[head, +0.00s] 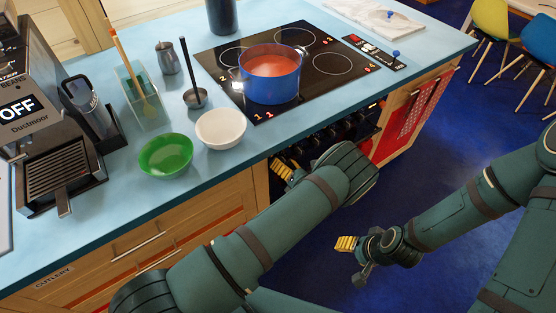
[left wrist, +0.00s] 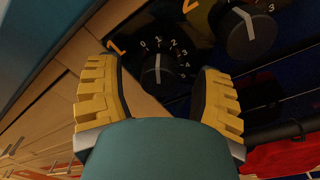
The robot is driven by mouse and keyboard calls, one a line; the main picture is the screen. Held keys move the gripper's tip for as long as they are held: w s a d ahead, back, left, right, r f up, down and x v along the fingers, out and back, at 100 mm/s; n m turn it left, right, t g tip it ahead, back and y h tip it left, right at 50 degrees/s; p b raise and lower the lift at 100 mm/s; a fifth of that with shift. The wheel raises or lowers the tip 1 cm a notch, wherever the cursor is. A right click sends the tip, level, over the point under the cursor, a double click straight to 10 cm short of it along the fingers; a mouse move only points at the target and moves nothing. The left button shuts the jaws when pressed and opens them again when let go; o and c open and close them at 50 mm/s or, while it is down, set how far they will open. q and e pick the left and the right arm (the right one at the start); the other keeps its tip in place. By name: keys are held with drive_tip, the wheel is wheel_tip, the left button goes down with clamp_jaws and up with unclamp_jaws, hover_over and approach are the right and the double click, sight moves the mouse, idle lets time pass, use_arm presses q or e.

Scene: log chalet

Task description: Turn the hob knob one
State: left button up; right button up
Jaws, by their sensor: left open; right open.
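Hob knob one (left wrist: 158,72) is a dark round knob with a pale pointer line, beside an orange "1" on the black panel. In the left wrist view its line points up near the small 0 and 1 of its scale; I cannot tell exactly which. My left gripper (left wrist: 160,103) is open, its yellow ridged fingers apart on either side of the knob; contact is not clear. In the head view the left gripper (head: 283,171) is at the counter's front and its arm hides part of the panel. My right gripper (head: 345,244) is over the blue floor, apart from everything.
A second knob (left wrist: 251,33) sits right of knob one, by an orange "2". A blue pot (head: 271,88) with red contents stands on the black hob (head: 317,45). A white bowl (head: 221,143) and a green bowl (head: 166,168) stand on the counter's left.

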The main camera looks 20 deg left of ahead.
use_arm(q)
drive_tip(key=shift+w+a, duration=0.1)
clamp_jaws()
drive_tip(key=shift+n, duration=0.3)
drive_tip(key=shift+n+b, duration=0.7)
drive_tip(key=shift+n, duration=0.4)
drive_tip(key=shift+r+n+b, duration=0.15)
drive_tip(key=shift+n+b, duration=0.3)
drive_tip(key=shift+n, duration=1.15)
